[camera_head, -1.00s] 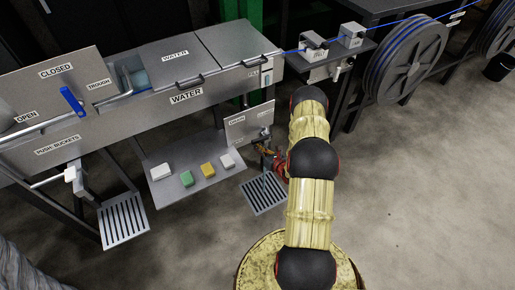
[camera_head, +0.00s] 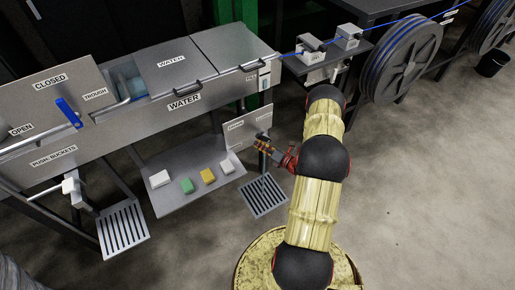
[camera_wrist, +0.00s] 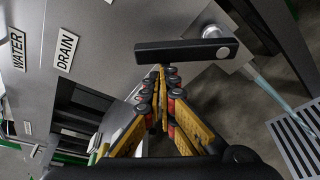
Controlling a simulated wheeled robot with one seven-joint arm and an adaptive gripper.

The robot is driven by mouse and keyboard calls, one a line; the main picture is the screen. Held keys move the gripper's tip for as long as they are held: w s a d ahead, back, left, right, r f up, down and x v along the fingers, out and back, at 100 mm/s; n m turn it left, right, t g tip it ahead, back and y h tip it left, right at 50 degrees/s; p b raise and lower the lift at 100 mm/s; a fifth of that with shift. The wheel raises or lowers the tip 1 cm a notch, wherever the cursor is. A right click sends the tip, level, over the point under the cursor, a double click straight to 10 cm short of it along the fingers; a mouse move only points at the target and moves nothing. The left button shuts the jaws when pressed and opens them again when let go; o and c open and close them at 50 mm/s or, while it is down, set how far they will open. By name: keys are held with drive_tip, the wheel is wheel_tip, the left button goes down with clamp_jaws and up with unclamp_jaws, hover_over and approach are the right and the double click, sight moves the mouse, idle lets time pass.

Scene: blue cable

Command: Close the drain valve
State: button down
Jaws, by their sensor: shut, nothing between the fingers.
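The drain valve shows in the wrist view as a black bar handle (camera_wrist: 182,50) on a silver body (camera_wrist: 217,35), beside the DRAIN label (camera_wrist: 67,48). A pale bluish stream (camera_wrist: 278,92) runs from the valve toward a slotted grate (camera_wrist: 297,142). In the head view the valve (camera_head: 264,135) is small, on the right end of the DRAIN panel (camera_head: 243,129). My gripper (camera_wrist: 160,76) is shut and empty. Its fingertips are just below the handle's middle in the wrist view; I cannot tell whether they touch it. In the head view my gripper (camera_head: 263,146) is by the valve.
A water trough (camera_head: 185,102) with lids runs along the back. A blue lever (camera_head: 69,112) is at left. A shelf (camera_head: 165,203) holds several small blocks. The grate (camera_head: 265,197) stands below the valve. Cable reels (camera_head: 405,62) are at right.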

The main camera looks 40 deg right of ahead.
sight(262, 136)
drive_tip(key=d+r+m, duration=0.1)
drive_tip(key=m, duration=0.1)
drive_tip(key=d+r+m+t, duration=0.1)
drive_tip(key=d+r+m+t+y, duration=0.1)
drive_tip(key=m, duration=0.1)
drive_tip(key=shift+s+m+b, duration=0.3)
drive_tip(key=shift+s+b, duration=0.05)
drive_tip(key=shift+b, duration=0.05)
drive_tip(key=shift+s+d+r, duration=0.1)
drive_tip(key=shift+d+r, duration=0.15)
drive_tip(key=shift+d, duration=0.2)
drive_tip(key=shift+d, duration=0.15)
